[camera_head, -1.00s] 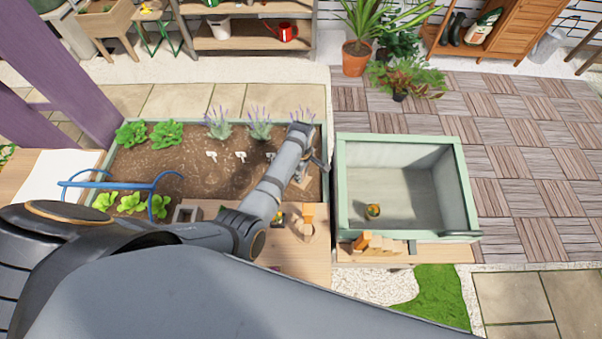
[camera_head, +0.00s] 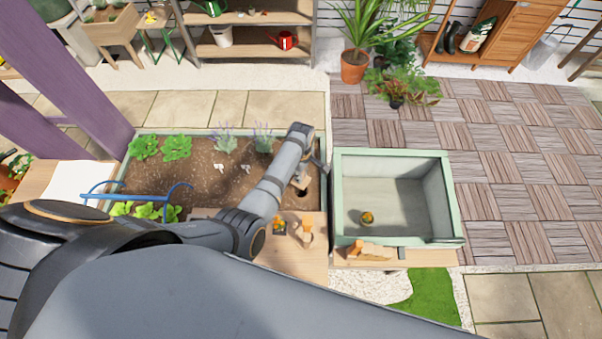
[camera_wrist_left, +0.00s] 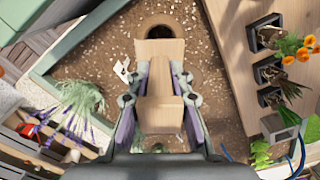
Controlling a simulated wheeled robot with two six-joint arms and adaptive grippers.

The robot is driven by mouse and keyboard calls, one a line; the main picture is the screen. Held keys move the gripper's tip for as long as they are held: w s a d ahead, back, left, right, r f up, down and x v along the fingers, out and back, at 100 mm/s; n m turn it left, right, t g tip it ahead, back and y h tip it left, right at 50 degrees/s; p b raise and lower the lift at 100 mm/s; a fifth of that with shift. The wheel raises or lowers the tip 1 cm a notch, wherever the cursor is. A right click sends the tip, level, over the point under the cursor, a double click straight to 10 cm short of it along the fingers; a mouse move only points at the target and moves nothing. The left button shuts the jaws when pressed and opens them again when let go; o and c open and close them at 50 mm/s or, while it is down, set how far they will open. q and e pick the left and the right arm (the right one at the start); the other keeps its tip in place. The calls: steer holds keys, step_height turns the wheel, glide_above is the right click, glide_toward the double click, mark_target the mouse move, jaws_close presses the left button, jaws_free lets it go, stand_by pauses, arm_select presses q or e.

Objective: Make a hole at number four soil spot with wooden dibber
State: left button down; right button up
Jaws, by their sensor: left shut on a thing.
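My left gripper (camera_head: 303,166) is over the right end of the soil bed (camera_head: 145,186). In the left wrist view the left gripper (camera_wrist_left: 161,78) is shut on the light wooden dibber (camera_wrist_left: 160,92), whose blocky body lies between the fingers. A dark round hole (camera_wrist_left: 160,28) shows in the soil just beyond the dibber; it also shows in the head view (camera_head: 301,193), below the gripper. The dibber's tip is hidden, so I cannot tell its height over the soil. White markers (camera_head: 219,167) stand in the bed, their numbers unreadable. My right gripper is not in view.
Lavender (camera_head: 224,140) and leafy plants (camera_head: 177,148) grow in the bed. Small pots with orange flowers (camera_wrist_left: 268,33) stand on the wooden ledge (camera_wrist_left: 232,55).

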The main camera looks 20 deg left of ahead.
arm_select(q)
steer(key=shift+r+p, duration=0.5)
steer(key=shift+r, duration=0.3)
steer(key=shift+f, duration=0.1)
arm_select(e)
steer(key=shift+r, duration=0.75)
arm_select(q)
steer(key=shift+r+p, duration=0.75)
steer(key=shift+r, duration=1.75)
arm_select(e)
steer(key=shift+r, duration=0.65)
